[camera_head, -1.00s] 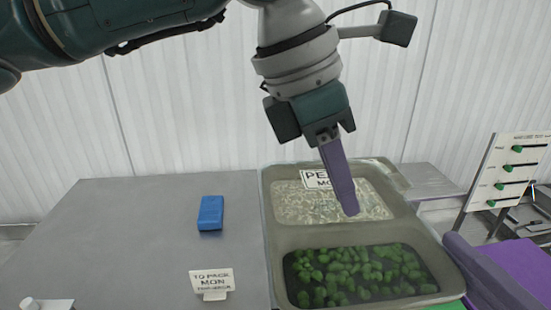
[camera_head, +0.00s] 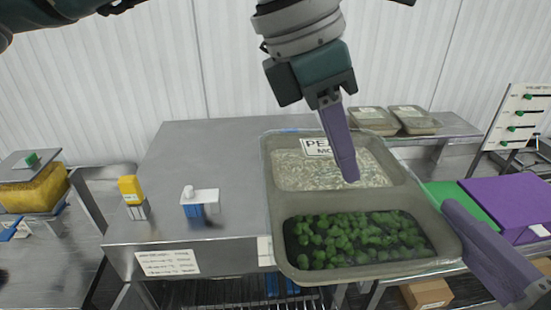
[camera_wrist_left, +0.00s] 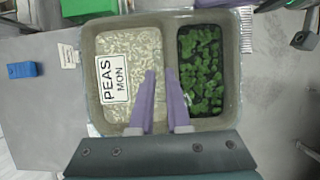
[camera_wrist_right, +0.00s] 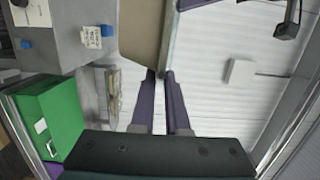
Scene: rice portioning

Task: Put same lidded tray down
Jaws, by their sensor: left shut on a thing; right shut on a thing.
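The tray (camera_head: 278,232) is grey-beige with two compartments, white rice at the back and green peas in front. A label reading "PEAS MON" (camera_head: 318,147) lies over the rice; a clear lid is hard to make out. It also shows in the left wrist view (camera_wrist_left: 90,60). My left gripper (camera_head: 350,180) points down onto the tray near the divider (camera_wrist_left: 160,72), shut on it; the exact contact is unclear. My right gripper (camera_head: 450,205) is shut on the tray's right edge, which shows between its fingers in the right wrist view (camera_wrist_right: 160,73). The tray overlaps the table's front edge.
Two lidded trays (camera_head: 414,120) sit on the back right shelf. A purple box (camera_head: 515,205) is at right.

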